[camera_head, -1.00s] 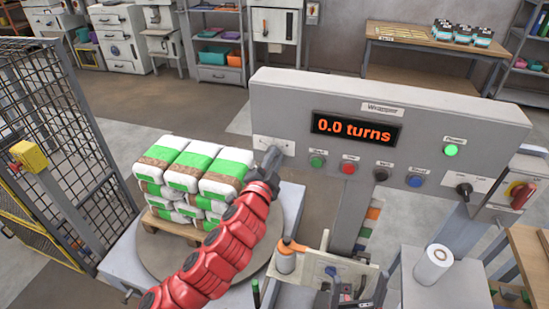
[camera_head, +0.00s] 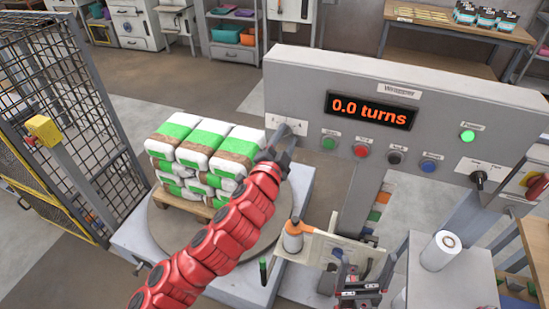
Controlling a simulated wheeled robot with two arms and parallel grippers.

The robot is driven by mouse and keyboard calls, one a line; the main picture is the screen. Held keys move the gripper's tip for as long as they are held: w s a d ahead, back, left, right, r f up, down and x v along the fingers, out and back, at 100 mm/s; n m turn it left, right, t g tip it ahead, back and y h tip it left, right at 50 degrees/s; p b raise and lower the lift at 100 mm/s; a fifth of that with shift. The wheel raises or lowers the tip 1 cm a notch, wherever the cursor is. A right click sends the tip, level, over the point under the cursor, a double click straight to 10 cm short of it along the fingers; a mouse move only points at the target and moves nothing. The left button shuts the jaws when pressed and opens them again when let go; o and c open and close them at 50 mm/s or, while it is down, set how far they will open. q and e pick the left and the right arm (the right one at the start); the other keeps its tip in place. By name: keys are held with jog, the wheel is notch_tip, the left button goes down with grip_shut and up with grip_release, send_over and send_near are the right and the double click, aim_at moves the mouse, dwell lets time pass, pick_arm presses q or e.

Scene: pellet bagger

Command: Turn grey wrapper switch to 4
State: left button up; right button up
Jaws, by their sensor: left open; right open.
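The grey wrapper panel (camera_head: 300,85) has a display (camera_head: 371,110) reading "0.0 turns". At the panel's left end is a small pale label plate (camera_head: 297,126), with the grey switch at it largely hidden by my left gripper. My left gripper (camera_head: 280,138), on the red arm, is at this spot, its jaws open. I cannot tell whether the fingers touch the switch or stand around it, nor which number it points to. My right gripper (camera_head: 362,270) is open and empty low in the picture, below the panel.
Green, red, black and blue buttons (camera_head: 361,151) line the panel. A green lamp (camera_head: 467,135), a black selector (camera_head: 479,178) and a red rotary switch (camera_head: 537,186) are at right. Stacked bags (camera_head: 205,150) stand on the turntable (camera_head: 160,225). A mesh fence (camera_head: 80,130) is at left.

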pick_arm(q)
jog(key=p+v, duration=1.1)
jog(key=v, duration=0.5)
jog(key=shift+s, duration=0.35)
jog(key=shift+a+f, duration=0.1)
